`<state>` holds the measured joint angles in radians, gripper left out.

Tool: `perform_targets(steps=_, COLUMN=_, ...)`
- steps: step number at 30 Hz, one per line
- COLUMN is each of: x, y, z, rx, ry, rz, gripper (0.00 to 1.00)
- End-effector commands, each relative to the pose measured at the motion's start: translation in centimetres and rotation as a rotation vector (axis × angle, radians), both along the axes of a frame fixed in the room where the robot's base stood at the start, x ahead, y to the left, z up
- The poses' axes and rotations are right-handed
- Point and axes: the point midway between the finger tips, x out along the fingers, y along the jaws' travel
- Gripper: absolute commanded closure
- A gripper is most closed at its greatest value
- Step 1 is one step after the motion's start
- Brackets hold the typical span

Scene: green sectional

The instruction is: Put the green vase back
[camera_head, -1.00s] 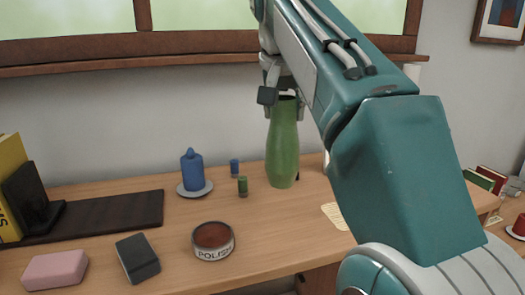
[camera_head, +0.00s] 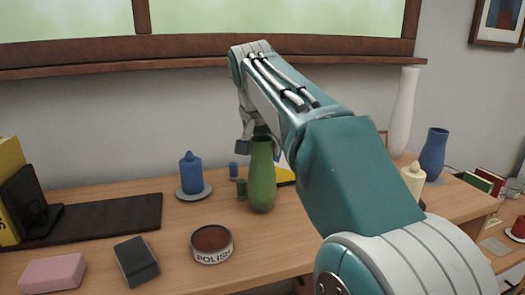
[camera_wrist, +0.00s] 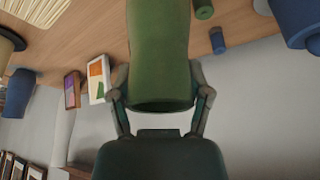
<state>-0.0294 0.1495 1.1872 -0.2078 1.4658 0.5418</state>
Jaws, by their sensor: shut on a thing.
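The green vase (camera_head: 262,178) is upright above or on the wooden desk, left of my arm's elbow. I cannot tell whether its base touches the desk. My gripper (camera_head: 258,140) is shut on it near its mouth. In the wrist view the green vase (camera_wrist: 158,50) fills the middle, with one finger of my gripper (camera_wrist: 160,95) on each side of its rim. Its base runs out of that view at the top.
A small green cylinder (camera_head: 242,190) stands just left of the vase, and a blue candle (camera_head: 191,173) on a saucer further left. A polish tin (camera_head: 212,244) is in front. A white vase (camera_head: 402,112), blue vase (camera_head: 433,154) and cream candle (camera_head: 413,180) stand right, behind my arm.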

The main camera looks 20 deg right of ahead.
Motion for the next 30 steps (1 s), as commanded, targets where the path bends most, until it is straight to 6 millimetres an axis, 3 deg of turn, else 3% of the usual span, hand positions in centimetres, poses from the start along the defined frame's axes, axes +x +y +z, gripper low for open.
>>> perform_targets(steps=13, x=-0.04, y=-0.01, z=-0.67, rx=-0.001, ry=-0.003, rz=0.0, gripper=0.97)
perform_targets(steps=14, x=-0.02, y=-0.01, z=-0.82, rx=-0.001, ry=-0.001, rz=0.0, gripper=0.32)
perform_targets(steps=16, x=0.0, y=-0.01, z=-0.81, rx=-0.001, ry=-0.001, rz=0.0, gripper=0.02)
perform_targets(steps=30, x=0.01, y=-0.01, z=-0.66, rx=0.0, ry=0.0, rz=0.0, gripper=0.02)
